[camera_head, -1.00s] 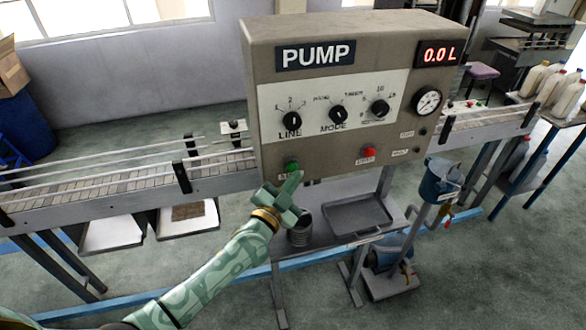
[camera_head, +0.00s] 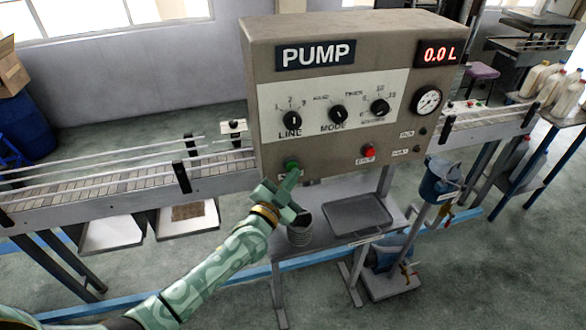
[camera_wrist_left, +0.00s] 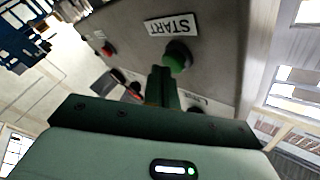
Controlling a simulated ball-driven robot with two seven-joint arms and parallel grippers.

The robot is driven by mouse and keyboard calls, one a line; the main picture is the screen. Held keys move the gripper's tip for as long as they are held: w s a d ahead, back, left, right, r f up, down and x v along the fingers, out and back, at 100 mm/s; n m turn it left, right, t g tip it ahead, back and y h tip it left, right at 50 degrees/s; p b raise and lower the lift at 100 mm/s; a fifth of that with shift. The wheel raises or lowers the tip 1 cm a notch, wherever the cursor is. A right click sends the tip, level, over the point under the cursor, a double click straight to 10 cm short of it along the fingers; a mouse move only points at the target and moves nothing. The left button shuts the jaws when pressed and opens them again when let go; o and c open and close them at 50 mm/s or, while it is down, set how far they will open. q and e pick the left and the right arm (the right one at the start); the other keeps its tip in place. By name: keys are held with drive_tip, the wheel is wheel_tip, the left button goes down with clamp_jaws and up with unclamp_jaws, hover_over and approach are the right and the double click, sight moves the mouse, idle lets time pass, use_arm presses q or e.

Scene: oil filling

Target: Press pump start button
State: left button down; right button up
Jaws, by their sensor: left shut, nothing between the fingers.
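The grey pump box (camera_head: 330,155) has a PUMP label, a red display reading 0.0 L, and three black knobs. The green start button (camera_head: 292,164) is at its lower left, and a red button (camera_head: 368,150) is to the right. My left gripper (camera_head: 292,176) is shut and empty, its fingertips right at the green button. In the left wrist view the green button (camera_wrist_left: 178,56) sits beside the START label, just beyond the shut fingertips (camera_wrist_left: 163,70). I cannot tell whether they touch it. My right gripper is not in view.
A conveyor (camera_head: 130,182) runs behind the pump box on both sides. Below the box, a metal table holds a metal can (camera_head: 300,232) and a grey tray (camera_head: 358,214). A blue funnel-like vessel (camera_head: 440,182) stands at the right.

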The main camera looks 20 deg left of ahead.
use_arm(q)
drive_tip(key=shift+w+a, duration=0.2)
drive_tip(key=shift+w, duration=0.05)
idle(0.4)
drive_tip(key=shift+s+d+r, duration=0.1)
drive_tip(key=shift+s+d+p, duration=0.5)
drive_tip(key=shift+s+p, duration=0.1)
drive_tip(key=shift+s, duration=0.1)
drive_tip(key=s+d+p, duration=0.1)
drive_tip(key=s+d, duration=0.1)
drive_tip(key=s+p, duration=0.1)
drive_tip(key=s, duration=0.1)
drive_tip(key=shift+s+d+p, duration=0.1)
drive_tip(key=shift+d+p, duration=0.2)
drive_tip(key=shift+d, duration=0.1)
